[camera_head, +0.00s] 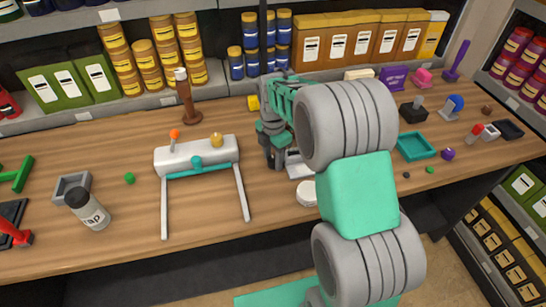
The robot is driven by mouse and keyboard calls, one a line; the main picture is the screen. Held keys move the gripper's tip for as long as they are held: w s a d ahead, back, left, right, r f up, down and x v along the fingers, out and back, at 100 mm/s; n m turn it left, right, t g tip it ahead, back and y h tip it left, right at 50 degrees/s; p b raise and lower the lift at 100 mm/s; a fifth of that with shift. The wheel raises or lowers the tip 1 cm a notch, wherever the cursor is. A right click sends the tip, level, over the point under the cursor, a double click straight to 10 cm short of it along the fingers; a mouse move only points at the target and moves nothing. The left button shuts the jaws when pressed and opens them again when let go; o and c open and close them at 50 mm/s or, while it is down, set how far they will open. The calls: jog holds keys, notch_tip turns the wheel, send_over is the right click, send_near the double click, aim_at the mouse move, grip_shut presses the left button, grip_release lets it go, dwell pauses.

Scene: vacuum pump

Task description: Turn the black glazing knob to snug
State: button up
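My arm reaches from the lower right over the counter. My gripper (277,158) hangs above the middle of the counter, fingers downward, just right of the white device; I cannot tell whether it is open or shut. The white device (183,156) has an orange knob, a yellow knob, a teal bar and two pale legs toward the front edge. I cannot make out a black knob on it. A black block with a grey top piece (412,110) stands at the back right. My arm hides part of the counter.
A pale grey thing (293,166) and a white round lid (307,193) lie near my gripper. A labelled jar (88,209) and grey box (70,186) are at left. A teal tray (415,147) is at right. Shelves of cans line the back.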

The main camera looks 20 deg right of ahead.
grip_shut()
dwell(0.5)
jog(key=m+b, duration=0.1)
jog(key=m, duration=0.2)
jog(key=shift+m, duration=0.3)
jog(key=m, duration=0.3)
jog(key=shift+m+b, duration=0.3)
jog(key=m, duration=0.6)
jog(key=shift+m+b, duration=0.3)
jog(key=shift+b, duration=0.1)
jog(key=shift+o, duration=1.5)
grip_release()
